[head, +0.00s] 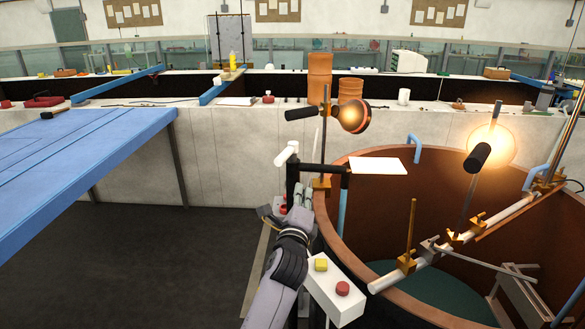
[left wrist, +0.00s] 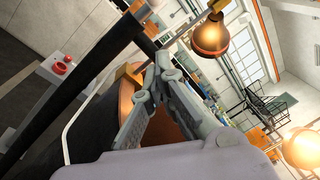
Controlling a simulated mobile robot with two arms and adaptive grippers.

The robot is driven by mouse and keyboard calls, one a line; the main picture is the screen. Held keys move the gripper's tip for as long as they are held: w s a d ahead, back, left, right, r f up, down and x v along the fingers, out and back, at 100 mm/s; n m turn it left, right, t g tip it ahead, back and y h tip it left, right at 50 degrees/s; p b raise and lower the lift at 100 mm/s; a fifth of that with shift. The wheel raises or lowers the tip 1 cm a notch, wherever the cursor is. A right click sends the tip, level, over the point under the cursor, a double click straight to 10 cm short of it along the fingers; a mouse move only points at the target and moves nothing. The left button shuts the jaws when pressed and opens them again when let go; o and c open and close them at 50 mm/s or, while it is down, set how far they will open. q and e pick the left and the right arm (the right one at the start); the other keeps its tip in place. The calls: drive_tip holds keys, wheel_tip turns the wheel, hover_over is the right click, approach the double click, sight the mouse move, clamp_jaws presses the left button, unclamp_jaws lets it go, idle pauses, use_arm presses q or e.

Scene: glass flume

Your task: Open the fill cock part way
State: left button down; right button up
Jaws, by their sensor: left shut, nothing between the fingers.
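What looks like the fill cock is a black standing pipe (head: 292,178) with a white-ended handle (head: 287,153) at its top, by the left rim of the round copper-brown tank (head: 352,262). A black arm runs right from it. My left gripper (head: 304,188) is shut and empty, its fingers pointing up close beside the pipe. I cannot tell whether they touch it. In the left wrist view the fingers (left wrist: 158,62) meet at the tips, with a thick dark bar (left wrist: 72,85) to their left. The handle is not clear there. My right gripper is not in view.
A white card (head: 378,166) and lit lamps (head: 350,116) (head: 490,148) stand over the tank. A white box (head: 333,290) with yellow and red buttons is close to my left forearm. A blue table (head: 85,165) is at left. Dark floor lies open between.

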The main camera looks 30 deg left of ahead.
sight(287, 153)
use_arm(q)
drive_tip(key=w+a+r+p, duration=0.2)
drive_tip(key=w+a+p, duration=0.1)
drive_tip(key=a, duration=0.3)
drive_tip(key=shift+w+r+p, duration=0.3)
drive_tip(key=shift+w+p, duration=0.1)
drive_tip(key=shift+w, duration=0.45)
drive_tip(key=shift+w+d, duration=0.1)
